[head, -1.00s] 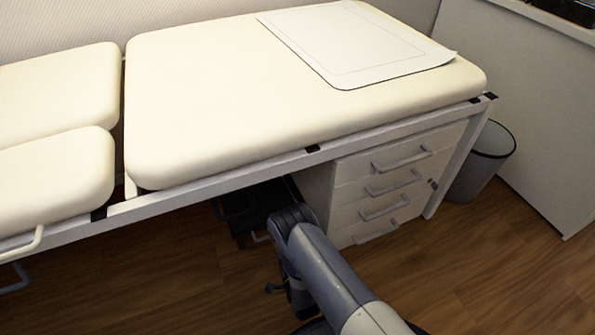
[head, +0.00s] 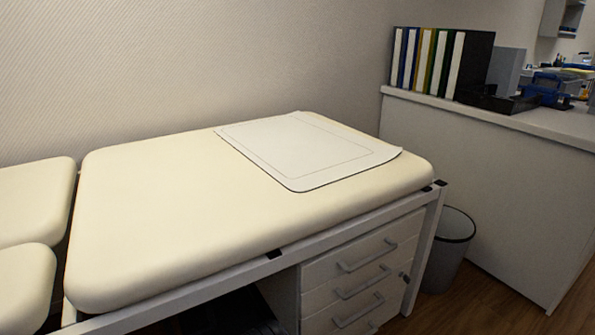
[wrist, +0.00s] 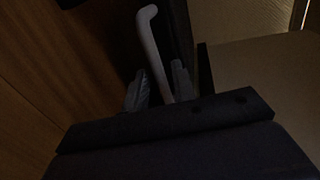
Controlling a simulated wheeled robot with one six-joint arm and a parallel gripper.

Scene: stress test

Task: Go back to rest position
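My gripper (wrist: 158,82) shows in the wrist view, pointing down in dim light. Its two grey fingers stand apart, so it is open. A pale curved bar (wrist: 149,36) shows between and beyond the fingers. I cannot tell how far it is from them, and its lower end is hidden by my gripper. My arm and gripper do not show in the head view.
In the head view, a cream padded couch (head: 180,220) bears a white sheet (head: 300,145). A drawer unit (head: 350,265) stands under it, a grey bin (head: 450,245) beside it. A counter (head: 440,120) with binders is at right. The wrist view shows wooden floor (wrist: 60,70).

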